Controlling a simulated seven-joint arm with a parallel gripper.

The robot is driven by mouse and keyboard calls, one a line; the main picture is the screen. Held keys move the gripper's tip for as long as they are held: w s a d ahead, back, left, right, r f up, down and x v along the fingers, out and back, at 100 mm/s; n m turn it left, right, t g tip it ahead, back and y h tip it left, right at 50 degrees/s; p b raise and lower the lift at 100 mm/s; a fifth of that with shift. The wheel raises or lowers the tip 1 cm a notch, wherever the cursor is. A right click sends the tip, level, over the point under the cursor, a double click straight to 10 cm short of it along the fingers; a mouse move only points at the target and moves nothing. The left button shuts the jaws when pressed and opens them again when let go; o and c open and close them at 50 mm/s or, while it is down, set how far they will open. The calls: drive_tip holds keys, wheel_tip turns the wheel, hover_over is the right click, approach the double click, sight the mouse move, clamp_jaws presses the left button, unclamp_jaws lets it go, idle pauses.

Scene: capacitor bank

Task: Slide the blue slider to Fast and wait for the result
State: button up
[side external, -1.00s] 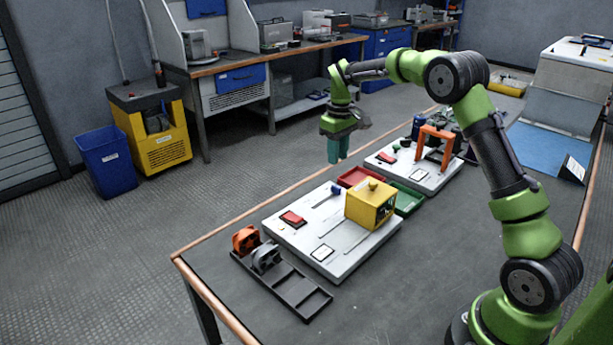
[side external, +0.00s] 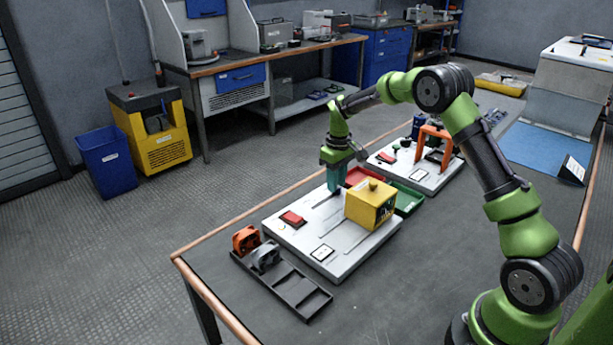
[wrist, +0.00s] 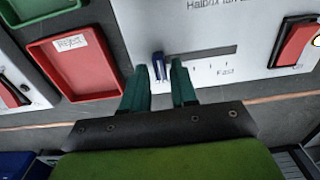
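The blue slider (wrist: 158,66) stands at the left end of a dark slot (wrist: 205,54) in the white panel (wrist: 225,30), in the wrist view. The word Fast (wrist: 225,72) is printed below the slot, toward its right end. My gripper (wrist: 159,66) is open, with one teal finger on each side of the slider. Gaps show between the fingers and the slider, and contact cannot be made out. In the side view my gripper (side external: 334,190) points down at the panel (side external: 300,235) and hides the slider.
A yellow box (side external: 370,206) stands on the panel beside my gripper. A red switch (side external: 292,218) and a white framed label (side external: 322,253) are on the panel. Red (side external: 364,177) and green (side external: 407,198) trays lie behind. A black rack (side external: 283,285) lies in front.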

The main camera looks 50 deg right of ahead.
drive_tip(key=shift+f, duration=0.4)
clamp_jaws()
drive_tip(key=shift+a, duration=0.1)
idle(0.5)
drive_tip(key=shift+a, duration=4.35)
drive_tip(key=shift+o, duration=0.2)
unclamp_jaws()
